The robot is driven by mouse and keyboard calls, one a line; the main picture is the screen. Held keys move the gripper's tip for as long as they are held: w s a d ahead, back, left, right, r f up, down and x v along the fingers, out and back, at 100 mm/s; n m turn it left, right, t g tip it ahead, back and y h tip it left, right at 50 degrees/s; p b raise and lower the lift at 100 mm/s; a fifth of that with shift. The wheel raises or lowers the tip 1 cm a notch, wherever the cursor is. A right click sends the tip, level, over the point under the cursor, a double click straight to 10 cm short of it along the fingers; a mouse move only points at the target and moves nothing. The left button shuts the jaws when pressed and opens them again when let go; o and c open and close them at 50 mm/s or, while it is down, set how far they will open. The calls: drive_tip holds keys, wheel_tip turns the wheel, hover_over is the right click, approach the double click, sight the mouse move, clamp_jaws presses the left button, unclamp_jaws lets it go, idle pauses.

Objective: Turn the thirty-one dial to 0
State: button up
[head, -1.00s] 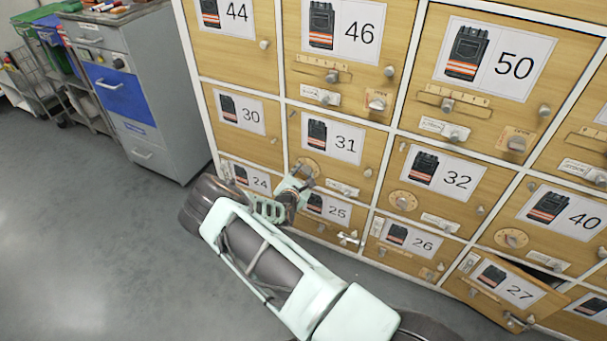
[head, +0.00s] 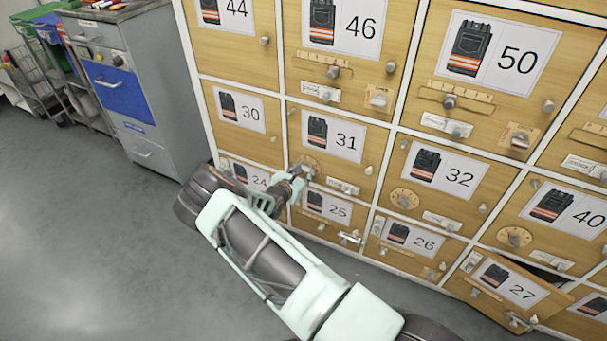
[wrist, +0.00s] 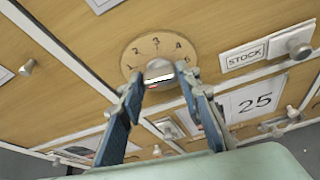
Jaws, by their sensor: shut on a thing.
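The thirty-one dial is a round tan plate with numbers and a silver knob on door 31. In the wrist view the dial (wrist: 150,50) is in the upper middle, with numerals such as 2, 3 and 4 showing. Its knob (wrist: 159,70) sits between my two blue fingers. My gripper (wrist: 162,84) is shut on the knob. In the head view the dial (head: 305,162) is partly hidden behind my gripper (head: 302,172). The 0 mark and the knob's pointer cannot be made out.
A STOCK label (wrist: 245,58) and a small knob (wrist: 298,48) are right of the dial. Door 25 (head: 332,207) lies below. Door 27 (head: 510,292) stands ajar at lower right. A grey cabinet (head: 140,90) is at left. The floor at left is clear.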

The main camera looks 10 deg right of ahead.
drive_tip(key=shift+a+f+n+g+h+b, duration=0.1)
drive_tip(key=shift+n+g+h+b, duration=0.6)
drive_tip(key=shift+n+b, duration=0.6)
drive_tip(key=o, duration=1.2)
drive_tip(key=shift+c, duration=0.2)
drive_tip(key=v, duration=1.2)
